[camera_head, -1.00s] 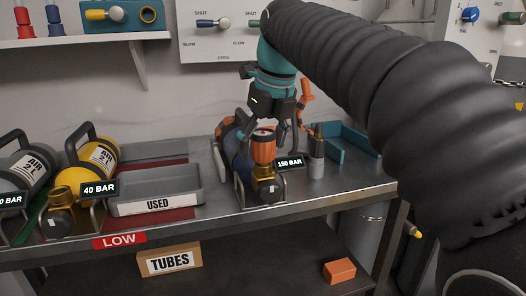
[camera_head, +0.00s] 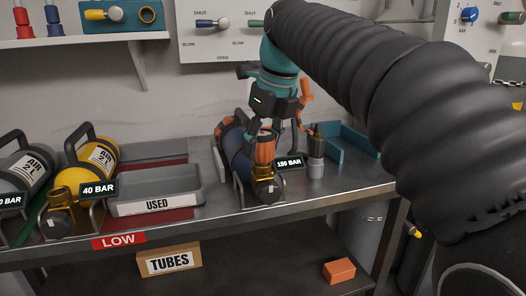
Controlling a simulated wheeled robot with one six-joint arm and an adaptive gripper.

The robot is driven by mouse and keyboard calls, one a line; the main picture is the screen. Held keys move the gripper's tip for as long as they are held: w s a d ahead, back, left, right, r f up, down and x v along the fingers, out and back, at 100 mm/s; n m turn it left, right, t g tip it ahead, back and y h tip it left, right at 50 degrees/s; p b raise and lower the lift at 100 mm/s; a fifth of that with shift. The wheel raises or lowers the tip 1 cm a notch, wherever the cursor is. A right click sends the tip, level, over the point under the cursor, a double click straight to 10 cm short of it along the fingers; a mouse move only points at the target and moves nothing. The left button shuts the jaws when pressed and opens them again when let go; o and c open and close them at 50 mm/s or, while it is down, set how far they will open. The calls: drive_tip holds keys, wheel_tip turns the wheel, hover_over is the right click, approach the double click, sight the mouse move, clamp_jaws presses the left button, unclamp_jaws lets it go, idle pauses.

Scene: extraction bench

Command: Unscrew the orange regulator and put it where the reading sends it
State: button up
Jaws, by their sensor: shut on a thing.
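The orange regulator (camera_head: 265,150) stands upright on the brass valve (camera_head: 266,188) of a dark blue cylinder (camera_head: 238,165) on the bench. My gripper (camera_head: 266,132) points down over the regulator, its fingers shut around the regulator's upper part and partly hiding it. A black tag reading 150 BAR (camera_head: 289,163) stands beside the valve. A grey tray marked USED (camera_head: 157,205) sits to the left, behind a red LOW label (camera_head: 118,241) on the bench edge.
A yellow cylinder (camera_head: 88,170) tagged 40 BAR (camera_head: 98,190) and a grey cylinder (camera_head: 30,165) lie at left. A small dark-topped grey bottle (camera_head: 316,165) stands close right of the tag, before a blue tray (camera_head: 352,145). A TUBES box (camera_head: 170,261) and an orange block (camera_head: 340,270) sit below.

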drive_tip(key=shift+n+g, duration=0.3)
drive_tip(key=shift+n, duration=0.7)
drive_tip(key=shift+c, duration=0.6)
drive_tip(key=shift+r, duration=0.9)
drive_tip(key=shift+r, duration=0.3)
drive_tip(key=shift+r, duration=1.35)
